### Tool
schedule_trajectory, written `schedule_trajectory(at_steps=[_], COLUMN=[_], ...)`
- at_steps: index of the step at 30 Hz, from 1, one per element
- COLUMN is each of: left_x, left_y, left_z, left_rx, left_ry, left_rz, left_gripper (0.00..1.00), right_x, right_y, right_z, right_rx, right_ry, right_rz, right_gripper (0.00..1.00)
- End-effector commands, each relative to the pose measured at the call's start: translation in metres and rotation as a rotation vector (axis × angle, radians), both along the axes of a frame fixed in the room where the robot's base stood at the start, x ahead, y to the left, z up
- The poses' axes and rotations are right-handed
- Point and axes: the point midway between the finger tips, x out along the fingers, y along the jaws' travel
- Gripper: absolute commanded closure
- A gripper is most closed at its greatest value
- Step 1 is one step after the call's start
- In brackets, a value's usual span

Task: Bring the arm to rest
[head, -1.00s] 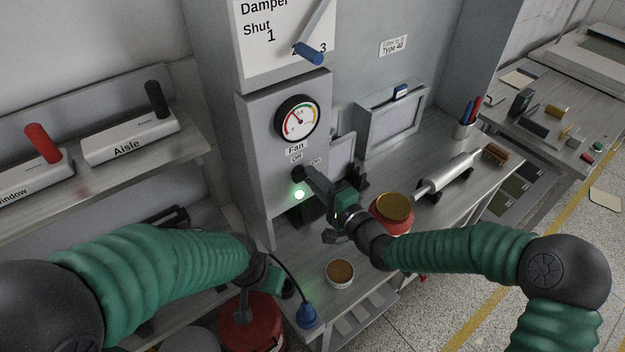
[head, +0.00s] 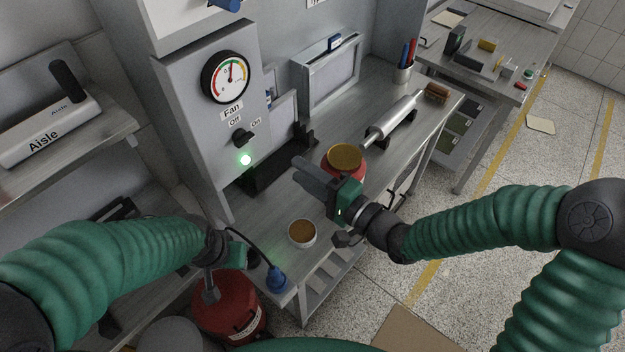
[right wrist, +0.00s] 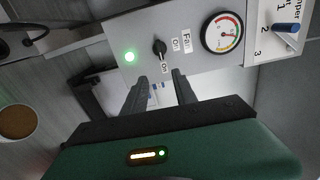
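My right gripper (head: 303,172) is over the bench in front of the fan panel, apart from the fan knob (head: 243,136). In the right wrist view its two fingers (right wrist: 160,92) are spread with nothing between them. The black knob also shows there (right wrist: 160,47), beyond the fingertips. A green lamp (head: 246,160) is lit below the knob. The gauge (head: 226,77) needle points about straight up. My left gripper (head: 238,258) is low at the left, near the bench's front corner; its fingers are hard to make out.
A jar with a brown lid (head: 345,158) stands close behind my right gripper. A small round dish (head: 302,233), a blue plug-like object (head: 277,279) and a metal roller (head: 393,118) are on the bench. A red canister (head: 230,308) stands below my left arm.

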Motion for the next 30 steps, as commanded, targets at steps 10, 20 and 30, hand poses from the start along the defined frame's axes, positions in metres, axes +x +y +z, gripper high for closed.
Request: schedule_trajectory(at_steps=[10,20,30], left_x=[0.0,0.0,0.0], left_y=[0.0,0.0,0.0], left_z=[-0.001,-0.002,-0.033], left_rx=[0.0,0.0,0.0], left_ry=[0.0,0.0,0.0], left_rz=[0.0,0.0,0.0], left_gripper=[0.64,0.64,0.64], right_x=[-0.015,-0.015,-0.015], right_y=[-0.021,-0.021,-0.138], right_z=[0.0,-0.002,-0.159], right_rx=[0.001,-0.01,-1.025], right_ry=[0.0,0.0,0.04], right_rz=[0.001,-0.002,-0.1], right_gripper=[0.66,0.66,0.66])
